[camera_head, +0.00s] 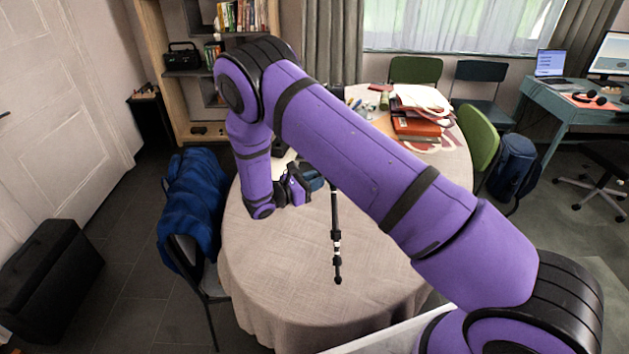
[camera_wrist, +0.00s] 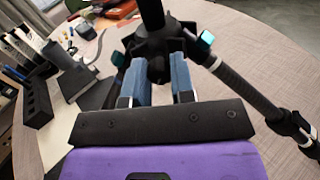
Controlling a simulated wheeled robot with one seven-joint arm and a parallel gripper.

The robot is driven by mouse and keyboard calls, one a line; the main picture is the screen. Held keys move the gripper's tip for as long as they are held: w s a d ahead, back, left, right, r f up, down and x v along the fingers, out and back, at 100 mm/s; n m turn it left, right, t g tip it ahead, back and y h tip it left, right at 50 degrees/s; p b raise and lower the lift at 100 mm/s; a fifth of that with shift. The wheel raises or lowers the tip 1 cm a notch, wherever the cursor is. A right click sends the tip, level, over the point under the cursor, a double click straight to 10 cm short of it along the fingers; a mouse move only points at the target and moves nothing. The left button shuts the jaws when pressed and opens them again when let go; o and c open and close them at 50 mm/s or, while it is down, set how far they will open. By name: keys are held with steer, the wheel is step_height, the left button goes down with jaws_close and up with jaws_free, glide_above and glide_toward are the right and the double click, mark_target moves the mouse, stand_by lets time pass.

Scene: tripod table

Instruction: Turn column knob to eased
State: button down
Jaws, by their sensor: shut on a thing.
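The black tripod stands on the round table; its column (camera_wrist: 152,14) and hub show in the wrist view, and one leg (camera_head: 335,225) with its foot shows in the head view. My gripper (camera_wrist: 161,78) has its two blue-padded fingers at the front of the hub, shut on the small dark column knob (camera_wrist: 158,70). The knob is mostly hidden between the fingers, so its turn angle cannot be read. In the head view my gripper (camera_head: 311,181) is beside the tripod, left of the leg, and the knob is hidden.
The tablecloth-covered table (camera_head: 290,285) is bare at the front. Red folders and papers (camera_head: 415,122) lie at the back right. A dark block with holes (camera_wrist: 38,102) and a grey device (camera_wrist: 76,80) stand left of the tripod. Another tripod leg (camera_wrist: 250,95) spreads right.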

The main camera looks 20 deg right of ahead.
steer(key=shift+n, duration=8.1)
steer(key=c, duration=1)
jaws_free()
steer(key=shift+o, duration=0.2)
steer(key=shift+a, duration=0.15)
steer(key=v, duration=1)
steer(key=shift+a, duration=0.25)
